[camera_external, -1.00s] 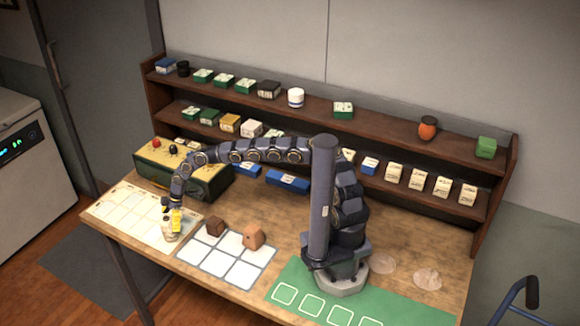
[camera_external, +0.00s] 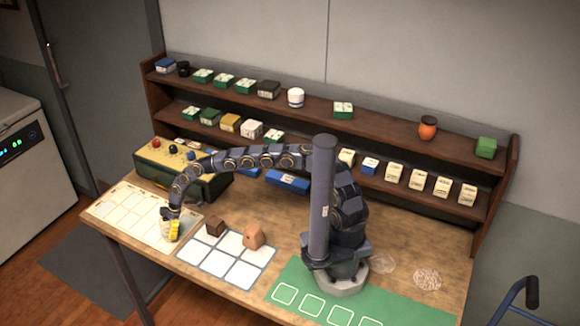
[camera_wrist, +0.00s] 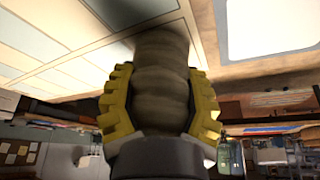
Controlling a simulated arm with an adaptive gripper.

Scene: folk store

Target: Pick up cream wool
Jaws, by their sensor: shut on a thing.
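My gripper (camera_external: 174,230) is at the left end of the table, low over the right edge of the cream grid sheet (camera_external: 125,213). In the wrist view its yellow ridged fingers (camera_wrist: 160,105) are shut on the cream wool (camera_wrist: 160,75), a ribbed, rounded bundle that looks brownish in shadow there. In the external view a small pale part of the wool (camera_external: 164,236) shows beside the yellow fingers. The fingers hide the rest of it. I cannot tell whether the wool touches the sheet.
A white-squared mat (camera_external: 225,262) lies just right of my gripper, with a dark brown block (camera_external: 215,226) and a tan block (camera_external: 253,237) on it. A green and yellow box (camera_external: 180,172) stands behind. Shelves (camera_external: 380,136) with small packets line the back. A green mat (camera_external: 325,303) lies at the front right.

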